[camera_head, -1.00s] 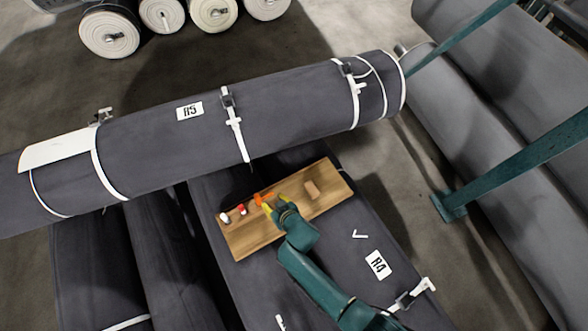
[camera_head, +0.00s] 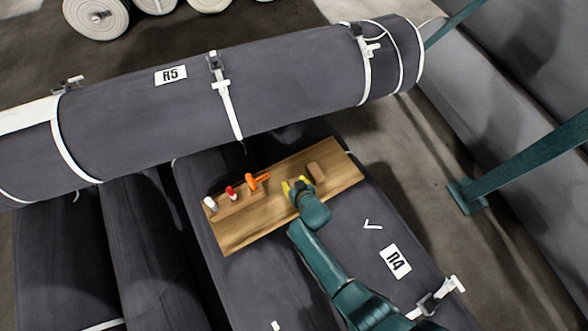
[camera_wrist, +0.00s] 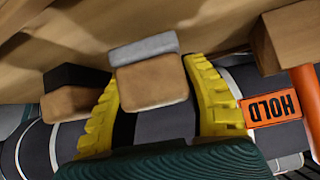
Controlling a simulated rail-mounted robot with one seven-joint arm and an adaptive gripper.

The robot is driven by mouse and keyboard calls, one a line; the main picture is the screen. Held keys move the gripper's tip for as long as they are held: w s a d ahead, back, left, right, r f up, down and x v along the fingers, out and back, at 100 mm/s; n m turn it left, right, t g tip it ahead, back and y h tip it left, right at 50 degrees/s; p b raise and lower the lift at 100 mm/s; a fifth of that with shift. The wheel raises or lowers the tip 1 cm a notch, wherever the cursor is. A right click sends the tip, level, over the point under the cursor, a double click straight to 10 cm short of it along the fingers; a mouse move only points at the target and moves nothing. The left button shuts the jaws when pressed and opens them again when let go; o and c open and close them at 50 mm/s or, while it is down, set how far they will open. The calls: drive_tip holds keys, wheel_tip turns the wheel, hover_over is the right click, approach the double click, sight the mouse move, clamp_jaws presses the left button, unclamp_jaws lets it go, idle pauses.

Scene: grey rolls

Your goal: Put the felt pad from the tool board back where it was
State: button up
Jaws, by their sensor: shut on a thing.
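My gripper (camera_head: 297,186) has yellow fingers and is over the wooden tool board (camera_head: 238,236), between the orange tool and a brown block. In the wrist view its fingers (camera_wrist: 160,105) are on both sides of a wooden block with a grey layer, which looks like the felt pad (camera_wrist: 150,80). The gripper is shut on it. The pad sits close to the board surface; whether it touches cannot be told. In the head view the fingers hide the pad.
Another wooden block with a black layer (camera_wrist: 77,92) is beside the left finger; it shows brown in the head view (camera_head: 316,172). An orange tool (camera_head: 257,181), red (camera_head: 231,193) and white (camera_head: 210,204) items stand left. An orange HOLD tag (camera_wrist: 270,108) is near the right finger.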

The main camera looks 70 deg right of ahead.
drive_tip(key=shift+f, duration=0.95)
drive_tip(key=shift+r, duration=0.2)
drive_tip(key=shift+f, duration=0.15)
drive_tip(key=o, duration=1.1)
